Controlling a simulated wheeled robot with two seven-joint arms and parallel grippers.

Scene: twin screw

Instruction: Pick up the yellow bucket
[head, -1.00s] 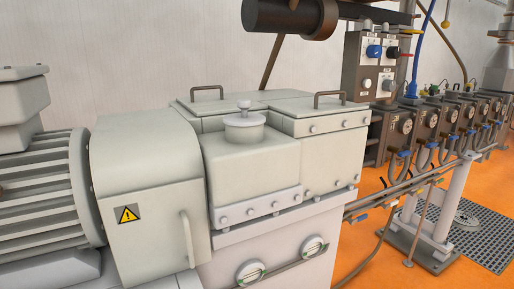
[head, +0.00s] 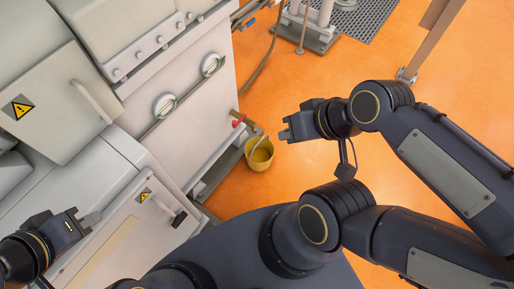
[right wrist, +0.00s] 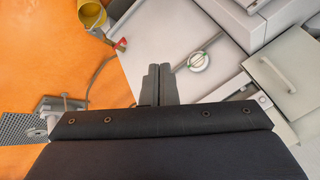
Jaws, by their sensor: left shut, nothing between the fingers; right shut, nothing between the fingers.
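The yellow bucket (head: 259,154) stands on the orange floor beside the base of the white machine, below a red-handled valve (head: 238,121). In the right wrist view the bucket (right wrist: 92,14) shows at the top left, partly cut off by the frame edge. My right gripper (head: 284,134) is shut and empty, above and just right of the bucket in the head view, apart from it. In the right wrist view its fingers (right wrist: 158,70) are together against the white machine. My left gripper (head: 96,217) is shut and empty at the lower left, in front of the machine.
The white machine (head: 190,115) fills the left side, with handles and a cabinet door (head: 115,240). A metal stand (head: 310,28) and a floor grating (head: 365,15) lie at the top. A brown post (head: 430,40) is at the upper right. Orange floor around the bucket's right side is open.

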